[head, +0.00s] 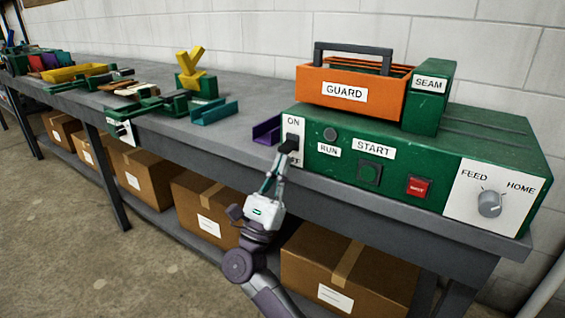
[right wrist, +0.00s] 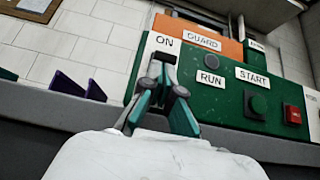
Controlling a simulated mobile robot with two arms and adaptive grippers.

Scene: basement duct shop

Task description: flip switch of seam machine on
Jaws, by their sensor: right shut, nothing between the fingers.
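The green seam machine (head: 455,165) stands on the grey bench, with an orange guard box (head: 385,90) on top. Its on/off switch plate (head: 293,126) is white, at the left end of the front; "ON" reads at the top and the lower label is partly covered. My right gripper (head: 289,148) is shut and empty, its tips at the switch plate. In the right wrist view the shut fingertips (right wrist: 164,62) lie over the plate just below "ON" (right wrist: 164,42). They hide the switch lever, so its position and any contact cannot be told. My left gripper is not in view.
A round run lamp (head: 330,134), a green start button (head: 369,173), a red button (head: 418,187) and a feed/home knob (head: 490,204) sit on the machine's front. A purple channel piece (head: 267,130) lies close left of the switch. Cardboard boxes (head: 205,205) fill the shelf below.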

